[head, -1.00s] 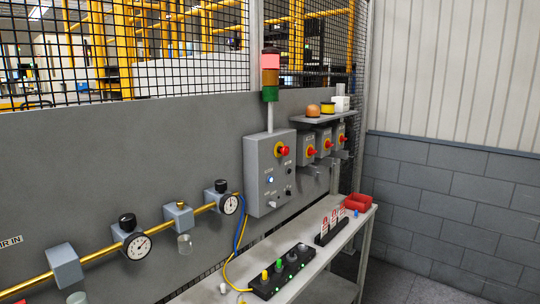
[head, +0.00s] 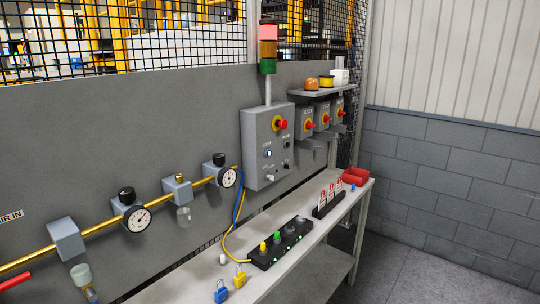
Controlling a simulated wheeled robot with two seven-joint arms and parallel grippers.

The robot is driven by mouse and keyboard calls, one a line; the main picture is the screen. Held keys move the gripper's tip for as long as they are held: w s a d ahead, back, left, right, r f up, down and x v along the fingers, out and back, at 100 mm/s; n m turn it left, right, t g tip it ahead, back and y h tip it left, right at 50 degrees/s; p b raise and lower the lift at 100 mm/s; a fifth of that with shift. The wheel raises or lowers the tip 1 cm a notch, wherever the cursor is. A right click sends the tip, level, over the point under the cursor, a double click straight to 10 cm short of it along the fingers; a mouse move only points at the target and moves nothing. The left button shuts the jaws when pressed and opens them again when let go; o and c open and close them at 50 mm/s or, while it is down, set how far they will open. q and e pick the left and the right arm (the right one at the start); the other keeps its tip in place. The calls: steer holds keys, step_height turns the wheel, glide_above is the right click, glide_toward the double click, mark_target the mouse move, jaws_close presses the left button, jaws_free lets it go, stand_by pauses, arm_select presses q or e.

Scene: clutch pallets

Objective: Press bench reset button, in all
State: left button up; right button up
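A grey control box (head: 268,146) is mounted on the grey wall panel above the bench. The small labels are too blurred to read, so I cannot confirm which is the reset button; the blue-white one is the likeliest by look. The stack light (head: 268,47) above has red, amber and green sections, with red looking brightest. Neither of my grippers is in view.
A yellow pipe with gauges (head: 137,218) crosses the panel. Floor at the right is clear.

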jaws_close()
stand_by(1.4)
